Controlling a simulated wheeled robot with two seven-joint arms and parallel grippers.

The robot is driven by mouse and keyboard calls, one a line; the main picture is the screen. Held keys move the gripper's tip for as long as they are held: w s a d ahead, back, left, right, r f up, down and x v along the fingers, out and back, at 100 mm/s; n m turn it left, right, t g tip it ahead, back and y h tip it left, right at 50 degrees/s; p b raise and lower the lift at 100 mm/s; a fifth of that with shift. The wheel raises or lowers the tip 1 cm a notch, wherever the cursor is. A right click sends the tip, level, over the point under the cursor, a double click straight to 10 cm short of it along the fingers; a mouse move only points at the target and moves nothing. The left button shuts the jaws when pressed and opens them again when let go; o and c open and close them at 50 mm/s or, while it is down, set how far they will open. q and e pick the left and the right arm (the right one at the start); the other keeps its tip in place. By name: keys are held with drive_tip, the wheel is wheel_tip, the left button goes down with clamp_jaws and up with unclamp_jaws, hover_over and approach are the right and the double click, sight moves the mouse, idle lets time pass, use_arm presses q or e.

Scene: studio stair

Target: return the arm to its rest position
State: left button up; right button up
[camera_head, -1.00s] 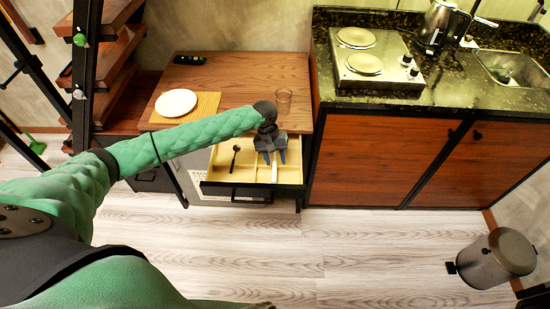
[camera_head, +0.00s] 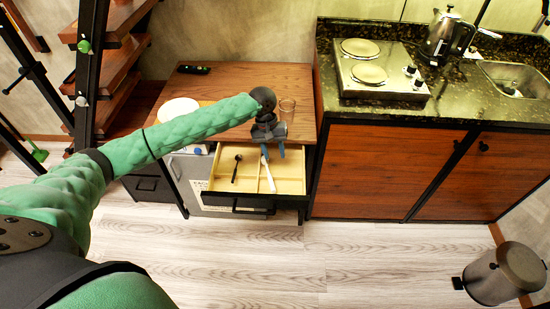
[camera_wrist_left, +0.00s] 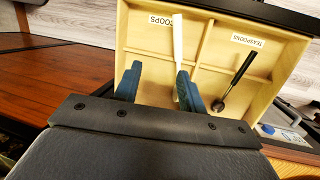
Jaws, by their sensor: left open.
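My left gripper (camera_head: 274,153) is open, with its blue fingers pointing down over the back part of the open drawer (camera_head: 224,201). It also shows in the left wrist view (camera_wrist_left: 160,72), with nothing visible between the fingers. A white utensil (camera_head: 268,174) lies in the drawer, in the compartment labelled SCOOPS; it also shows in the wrist view (camera_wrist_left: 178,40), partly hidden by one finger. A black spoon (camera_head: 236,168) lies in the compartment labelled TEASPOONS. My green left arm reaches in from the left across the cabinet. My right gripper is not in view.
A counter with a hotplate (camera_head: 384,88) and kettle (camera_head: 448,36) stands right. A bin (camera_head: 505,274) is at lower right. The floor in front is clear.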

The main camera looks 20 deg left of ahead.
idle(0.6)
